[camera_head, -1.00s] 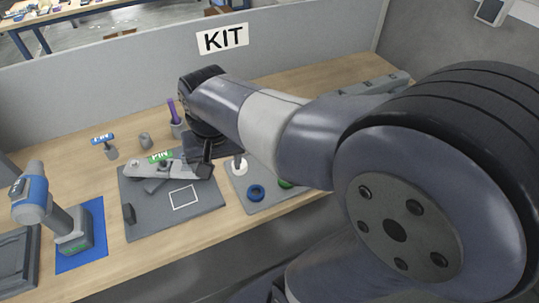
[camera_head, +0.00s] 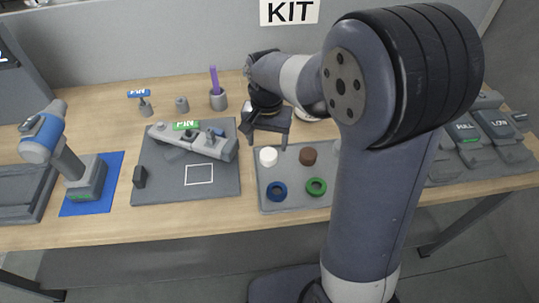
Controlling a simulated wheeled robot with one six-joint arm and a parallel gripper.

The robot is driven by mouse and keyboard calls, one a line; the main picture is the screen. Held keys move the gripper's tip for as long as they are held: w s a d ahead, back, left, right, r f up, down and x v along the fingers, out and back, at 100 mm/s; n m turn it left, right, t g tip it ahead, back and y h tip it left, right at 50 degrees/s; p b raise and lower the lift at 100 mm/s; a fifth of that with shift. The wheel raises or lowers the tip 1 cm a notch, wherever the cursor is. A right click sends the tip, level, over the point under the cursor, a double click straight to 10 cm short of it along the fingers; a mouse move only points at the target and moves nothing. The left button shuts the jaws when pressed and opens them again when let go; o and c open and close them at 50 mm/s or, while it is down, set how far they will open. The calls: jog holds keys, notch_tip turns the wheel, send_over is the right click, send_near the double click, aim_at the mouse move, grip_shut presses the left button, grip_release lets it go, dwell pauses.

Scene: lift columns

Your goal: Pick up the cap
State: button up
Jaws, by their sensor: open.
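No piece is marked as the cap, and I cannot tell which one it is. A short white cylinder (camera_head: 268,158) and a short brown cylinder (camera_head: 308,156) stand at the back of a grey tray (camera_head: 299,196). A blue ring (camera_head: 277,191) and a green ring (camera_head: 316,187) lie in front of them. My gripper (camera_head: 267,143) is open, pointing down at the tray's back left, close behind the white cylinder in the picture. Nothing shows between its fingers. Its height above the tray is hard to judge.
A dark mat (camera_head: 165,189) with a grey clamp-like fixture (camera_head: 192,141) lies left of the tray. A blue-and-grey device (camera_head: 86,178) stands further left. A cup (camera_head: 218,99) with a purple stick is behind. Grey labelled units (camera_head: 481,143) stand at right.

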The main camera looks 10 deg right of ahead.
aim_at(268, 154)
notch_tip(268, 154, down, 5)
jog(key=shift+s+d+r, duration=0.1)
jog(key=shift+s, duration=0.05)
jog(key=shift+c, duration=0.6)
jog(key=c, duration=1)
jog(key=shift+o, duration=0.2)
notch_tip(268, 154, up, 12)
jog(key=p, duration=0.2)
